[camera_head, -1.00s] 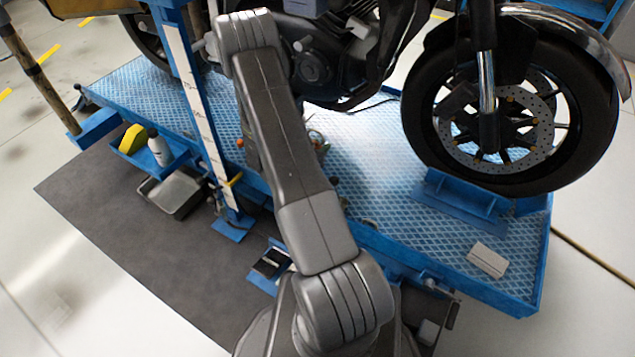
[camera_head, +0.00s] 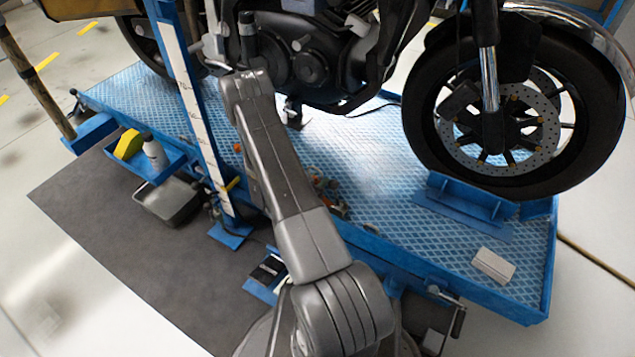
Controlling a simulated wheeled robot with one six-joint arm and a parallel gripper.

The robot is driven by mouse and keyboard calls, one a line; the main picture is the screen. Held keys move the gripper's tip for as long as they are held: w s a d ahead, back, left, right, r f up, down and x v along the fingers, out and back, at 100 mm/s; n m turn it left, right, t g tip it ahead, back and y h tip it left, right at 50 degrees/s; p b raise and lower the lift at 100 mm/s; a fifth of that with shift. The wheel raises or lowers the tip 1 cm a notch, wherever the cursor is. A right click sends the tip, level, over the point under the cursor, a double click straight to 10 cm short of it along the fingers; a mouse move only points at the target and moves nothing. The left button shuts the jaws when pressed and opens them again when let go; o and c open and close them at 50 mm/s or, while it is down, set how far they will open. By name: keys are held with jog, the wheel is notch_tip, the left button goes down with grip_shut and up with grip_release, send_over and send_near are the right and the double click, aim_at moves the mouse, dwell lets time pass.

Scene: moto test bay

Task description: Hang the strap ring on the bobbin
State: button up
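I cannot make out the strap ring or the bobbin in the head view. The motorcycle (camera_head: 310,68) stands on the blue lift platform (camera_head: 390,170), and its rear part is partly hidden by the blue post and my arm. My arm rises from the bottom middle to a bend in front of the engine. My gripper cannot be picked out beyond that bend, so its state and anything in it are hidden.
A blue post (camera_head: 190,100) with a white strip stands left of my arm. A blue side tray holds a yellow item (camera_head: 128,144) and a bottle (camera_head: 154,151), with a grey bin (camera_head: 168,200) below. Small coloured items (camera_head: 328,190) lie beside my arm. A white block (camera_head: 493,265) lies at right.

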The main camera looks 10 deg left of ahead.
dwell(0.3)
jog(key=shift+f, duration=0.2)
jog(key=o, duration=1)
jog(key=shift+o, duration=0.2)
jog(key=shift+r+p, duration=0.1)
jog(key=shift+p, duration=0.2)
jog(key=p+v, duration=0.2)
jog(key=v, duration=1.1)
jog(key=shift+s+a, duration=0.25)
jog(key=shift+a, duration=0.2)
jog(key=x, duration=0.4)
jog(key=b+x, duration=0.1)
jog(key=x, duration=0.4)
jog(key=b+x, duration=0.1)
jog(key=x, duration=0.4)
jog(key=shift+s+d, duration=0.15)
jog(key=shift+d, duration=0.1)
jog(key=shift+b, duration=0.45)
